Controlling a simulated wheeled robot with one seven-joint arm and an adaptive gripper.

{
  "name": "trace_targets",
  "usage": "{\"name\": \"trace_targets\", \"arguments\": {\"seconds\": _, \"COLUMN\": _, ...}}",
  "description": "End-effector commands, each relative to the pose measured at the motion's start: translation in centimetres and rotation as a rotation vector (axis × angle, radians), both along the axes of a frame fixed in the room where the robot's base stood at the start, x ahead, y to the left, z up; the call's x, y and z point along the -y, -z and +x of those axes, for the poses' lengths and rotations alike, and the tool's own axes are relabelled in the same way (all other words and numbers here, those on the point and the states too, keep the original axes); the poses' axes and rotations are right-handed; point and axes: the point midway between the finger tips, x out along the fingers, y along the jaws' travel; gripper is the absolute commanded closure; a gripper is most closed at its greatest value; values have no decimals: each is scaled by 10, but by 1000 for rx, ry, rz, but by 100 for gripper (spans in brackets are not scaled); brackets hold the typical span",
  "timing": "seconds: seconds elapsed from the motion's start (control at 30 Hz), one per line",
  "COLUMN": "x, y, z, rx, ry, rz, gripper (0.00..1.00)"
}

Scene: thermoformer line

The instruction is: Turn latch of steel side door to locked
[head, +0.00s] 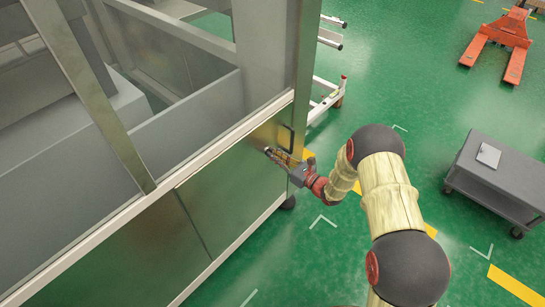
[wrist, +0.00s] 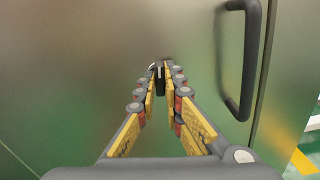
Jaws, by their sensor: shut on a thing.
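The steel side door (head: 225,195) is a flat brushed panel low on the machine, and it looks shut in its frame. It fills most of the wrist view (wrist: 70,80). The latch (wrist: 158,70) is a small dark piece on the door face, mostly hidden between my fingertips. My gripper (head: 270,152) reaches the door from the right; in the wrist view its fingers (wrist: 160,78) are closed on the latch. A dark pull handle (wrist: 243,60) stands upright to the right of the latch, apart from my fingers. I cannot tell which way the latch is turned.
A grey cart (head: 495,180) with a pale flat item on top stands at the right. An orange pallet jack (head: 500,40) is at the back right. A white rack (head: 328,95) stands behind the machine's corner. Green floor lies open between them.

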Motion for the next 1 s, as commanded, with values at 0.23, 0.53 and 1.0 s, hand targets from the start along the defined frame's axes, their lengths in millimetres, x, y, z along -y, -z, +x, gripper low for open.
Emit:
{"name": "trace_targets", "arguments": {"seconds": 0.23, "x": 0, "y": 2, "z": -1, "rx": 37, "ry": 0, "rz": -34, "gripper": 100}}
{"name": "trace_targets", "arguments": {"seconds": 0.53, "x": 0, "y": 3, "z": -1, "rx": 73, "ry": 0, "rz": -61, "gripper": 100}}
{"name": "trace_targets", "arguments": {"seconds": 1.0, "x": 0, "y": 0, "z": 0, "rx": 85, "ry": 0, "rz": -68, "gripper": 70}}
